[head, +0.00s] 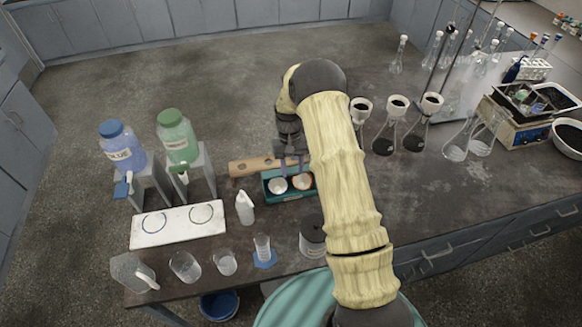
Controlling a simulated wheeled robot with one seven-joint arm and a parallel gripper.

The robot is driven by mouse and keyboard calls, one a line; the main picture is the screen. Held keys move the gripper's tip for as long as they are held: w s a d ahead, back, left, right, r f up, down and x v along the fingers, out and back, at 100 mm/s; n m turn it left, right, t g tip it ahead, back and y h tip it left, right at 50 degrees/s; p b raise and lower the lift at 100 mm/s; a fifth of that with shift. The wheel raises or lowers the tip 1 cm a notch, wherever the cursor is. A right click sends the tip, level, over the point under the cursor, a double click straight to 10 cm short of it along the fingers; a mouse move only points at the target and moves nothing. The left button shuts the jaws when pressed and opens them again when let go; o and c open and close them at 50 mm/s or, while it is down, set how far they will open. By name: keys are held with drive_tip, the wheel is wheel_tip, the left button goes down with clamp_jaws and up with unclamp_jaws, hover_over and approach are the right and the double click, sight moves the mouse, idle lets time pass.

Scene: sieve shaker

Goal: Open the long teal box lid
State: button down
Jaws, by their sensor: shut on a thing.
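The long teal box (283,199) stands near the middle of the bench. Its near part shows open from above, with a whitish round piece (278,185) and an orange-and-white round piece (302,182) inside. A tan wooden-looking board (252,166) lies along the box's far side and sticks out to the left. I cannot tell whether this board is part of the lid. My gripper (292,164) points down at the box's far edge, and its fingers are closed at the board. My arm hides the right end of the box.
Blue (121,146) and green (176,136) jugs are on stands at left. Flasks with funnels (395,125) stand to the right. The bench right of my arm is fairly clear.

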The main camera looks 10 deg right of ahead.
drive_tip(key=shift+w+a, duration=0.1)
drive_tip(key=shift+a, duration=0.15)
idle(0.4)
drive_tip(key=c, duration=0.8)
unclamp_jaws()
drive_tip(key=shift+c, duration=0.2)
drive_tip(key=shift+r, duration=0.1)
drive_tip(key=b+v, duration=0.4)
drive_tip(key=v, duration=1.3)
drive_tip(key=shift+w+r, duration=0.1)
drive_tip(key=shift+w, duration=0.1)
